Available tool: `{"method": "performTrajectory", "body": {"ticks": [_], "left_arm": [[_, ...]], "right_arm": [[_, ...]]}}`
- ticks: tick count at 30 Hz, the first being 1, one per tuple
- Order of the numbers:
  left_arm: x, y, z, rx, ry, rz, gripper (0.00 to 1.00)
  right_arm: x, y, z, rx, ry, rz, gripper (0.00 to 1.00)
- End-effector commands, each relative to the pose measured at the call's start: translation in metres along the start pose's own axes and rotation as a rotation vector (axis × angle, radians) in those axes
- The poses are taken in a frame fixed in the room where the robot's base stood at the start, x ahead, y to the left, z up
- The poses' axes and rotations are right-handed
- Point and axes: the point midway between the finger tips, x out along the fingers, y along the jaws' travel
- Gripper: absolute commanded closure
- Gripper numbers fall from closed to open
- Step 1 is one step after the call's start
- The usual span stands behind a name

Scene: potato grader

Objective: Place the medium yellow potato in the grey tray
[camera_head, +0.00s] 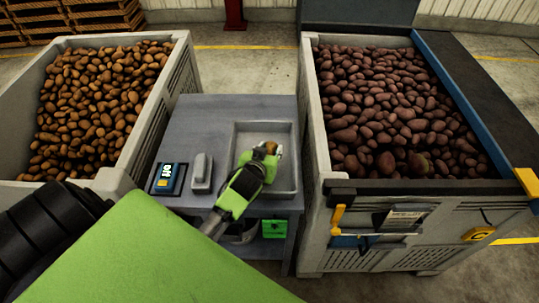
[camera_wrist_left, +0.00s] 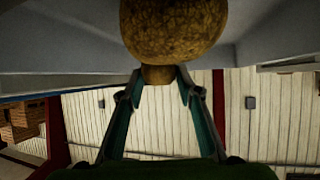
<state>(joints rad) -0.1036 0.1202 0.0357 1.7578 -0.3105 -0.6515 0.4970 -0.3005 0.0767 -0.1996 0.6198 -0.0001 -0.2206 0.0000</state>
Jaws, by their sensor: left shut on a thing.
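The grey tray (camera_head: 291,180) lies on the right part of the grey table. My left gripper (camera_head: 268,158) is over the tray and shut on a yellow-brown potato (camera_head: 271,147), which shows at the fingertips. In the left wrist view, a large rounded yellow-brown potato (camera_wrist_left: 174,28) fills the top middle. The left gripper's fingers (camera_wrist_left: 159,78) close there around a small brown piece just beyond it; I cannot tell whether both are one potato. Whether the potato touches the tray floor is not clear. My right gripper is not in view.
A blue-screened scale (camera_head: 167,178) and a grey rounded object (camera_head: 202,172) stand left of the tray on the table (camera_head: 215,118). Crates of brown potatoes (camera_head: 180,72) and reddish potatoes (camera_head: 310,120) flank the table. A green box (camera_head: 274,229) sits below the tabletop.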

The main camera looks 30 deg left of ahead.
Motion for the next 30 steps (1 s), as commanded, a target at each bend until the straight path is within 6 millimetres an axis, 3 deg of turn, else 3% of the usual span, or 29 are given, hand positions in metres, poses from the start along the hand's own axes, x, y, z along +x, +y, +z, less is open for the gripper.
{"method": "performTrajectory", "body": {"ticks": [7,17,18,19,30], "left_arm": [[0.014,0.0,0.024,0.0,-0.001,0.0,0.9],[0.017,0.0,0.027,-0.001,0.001,0.001,0.9],[0.016,0.0,0.028,-0.001,0.0,0.001,0.57],[0.016,0.0,0.028,-0.001,0.0,0.001,0.51],[0.015,0.0,0.028,-0.001,-0.001,0.001,0.51]], "right_arm": [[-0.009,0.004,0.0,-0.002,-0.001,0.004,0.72],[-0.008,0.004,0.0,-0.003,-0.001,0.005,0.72],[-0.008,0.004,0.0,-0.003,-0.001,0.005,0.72],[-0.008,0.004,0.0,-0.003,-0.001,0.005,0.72],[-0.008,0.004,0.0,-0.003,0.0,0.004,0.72]]}}
